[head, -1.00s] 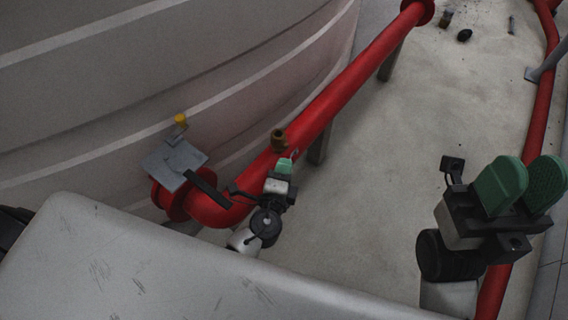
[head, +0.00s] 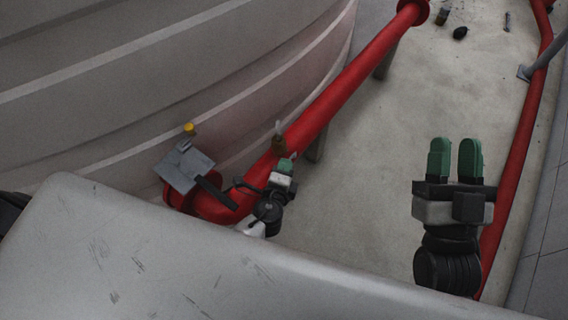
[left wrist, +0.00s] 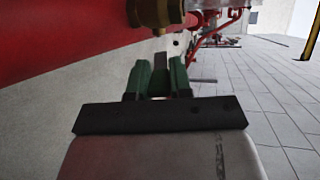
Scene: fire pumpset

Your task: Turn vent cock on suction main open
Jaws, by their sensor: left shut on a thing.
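The brass vent cock (head: 279,145) sits on top of the red suction main (head: 325,105), beside the tank. A thin pale upright streak shows above it; I cannot tell what it is. My left gripper (head: 287,163) is just below the cock in the head view. In the left wrist view, the green fingers (left wrist: 158,78) are shut on a narrow grey-brown piece, seemingly the cock's lever (left wrist: 160,61). The brass body (left wrist: 158,12) is just beyond, cut by the top edge. My right gripper (head: 455,160) is open and empty over the floor.
A grey valve box (head: 184,167) with a yellow knob (head: 189,129) stands left of my left gripper. The large tank (head: 150,90) fills the upper left. Another red pipe (head: 515,170) runs along the right.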

